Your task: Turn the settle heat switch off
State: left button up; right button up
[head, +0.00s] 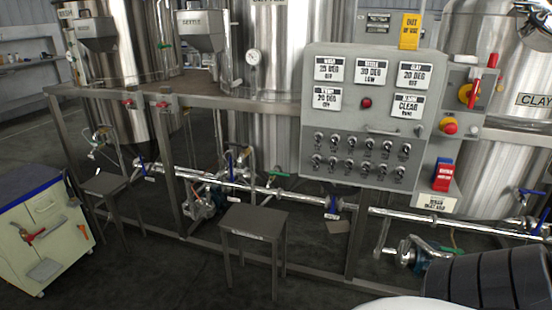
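The grey control panel (357,118) stands upright at the right of the middle in the head view. Its lower half carries two rows of small dark-and-silver switches (361,152). Their labels are too small to read, so I cannot tell which one is the settle heat switch or how it is set. The top middle display (372,72) appears to be headed SETTLE and reads 30 DEG, LOW. Other displays read 25 DEG (334,70) and 20 DEG (416,75). Neither of my grippers is in view, and nothing touches the panel.
A red button (449,126) and a red-yellow rotary switch (467,95) sit right of the panel. A small stool (252,222) stands on the floor below left. A pipe (270,189) runs low along the frame. A white cart (42,232) stands far left.

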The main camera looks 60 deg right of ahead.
aim_at(332, 161)
jog(key=z, duration=0.15)
jog(key=i, duration=1.05)
jog(key=z, duration=0.65)
